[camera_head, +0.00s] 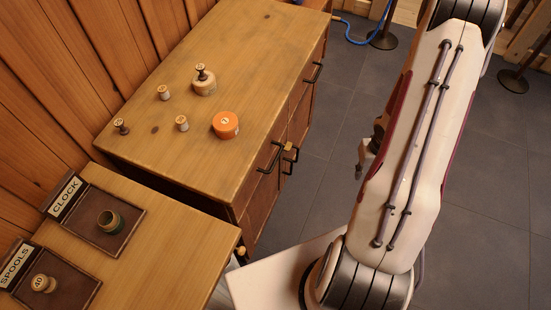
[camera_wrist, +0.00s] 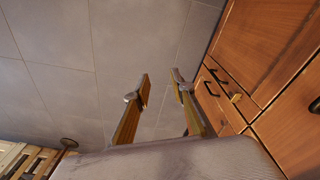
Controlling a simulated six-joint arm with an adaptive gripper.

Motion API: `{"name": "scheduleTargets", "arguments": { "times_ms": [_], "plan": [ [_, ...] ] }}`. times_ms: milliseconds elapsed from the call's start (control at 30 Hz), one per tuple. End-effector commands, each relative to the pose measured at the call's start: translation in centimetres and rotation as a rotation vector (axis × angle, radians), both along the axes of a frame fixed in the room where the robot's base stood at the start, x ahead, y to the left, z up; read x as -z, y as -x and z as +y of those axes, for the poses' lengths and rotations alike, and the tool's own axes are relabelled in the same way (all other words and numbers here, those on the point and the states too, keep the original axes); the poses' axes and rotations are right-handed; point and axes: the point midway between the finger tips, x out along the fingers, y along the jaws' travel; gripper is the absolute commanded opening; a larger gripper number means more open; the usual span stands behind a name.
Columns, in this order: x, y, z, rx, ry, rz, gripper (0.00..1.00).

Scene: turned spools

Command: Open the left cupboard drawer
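The wooden cupboard (camera_head: 200,60) stands along the wall in the head view. Its left drawer has a dark bar handle (camera_head: 269,158) on the front, near the cupboard's near end, and the drawer looks shut. My gripper (camera_head: 366,158) is partly hidden by my arm, to the right of the cupboard front and apart from it. In the wrist view my gripper (camera_wrist: 160,84) is open, its two fingers apart with only grey floor between them. The cupboard front (camera_wrist: 262,45) is to the right of the fingers there, with dark handles; I cannot tell which handle is the left drawer's.
An orange round tin (camera_head: 225,124) and several spools stand on the cupboard top. A yellow latch-like piece (camera_head: 288,146) sits by the door handles. A nearer table holds trays labelled CLOCK (camera_head: 128,235) and SPOOLS (camera_head: 77,293). Floor (camera_head: 325,150) before the cupboard is clear.

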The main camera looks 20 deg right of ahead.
Motion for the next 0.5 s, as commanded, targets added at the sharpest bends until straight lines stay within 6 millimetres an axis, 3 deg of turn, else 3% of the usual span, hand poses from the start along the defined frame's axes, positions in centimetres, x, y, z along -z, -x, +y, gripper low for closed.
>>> {"name": "scheduleTargets", "arguments": {
  "times_ms": [267, 500],
  "plan": [
    [5.5, -0.7, 1.8, 0.022, -0.116, -0.108, 0.24],
    [9.1, -1.8, 4.9, 0.056, -0.257, -0.228, 0.24]
  ]
}}
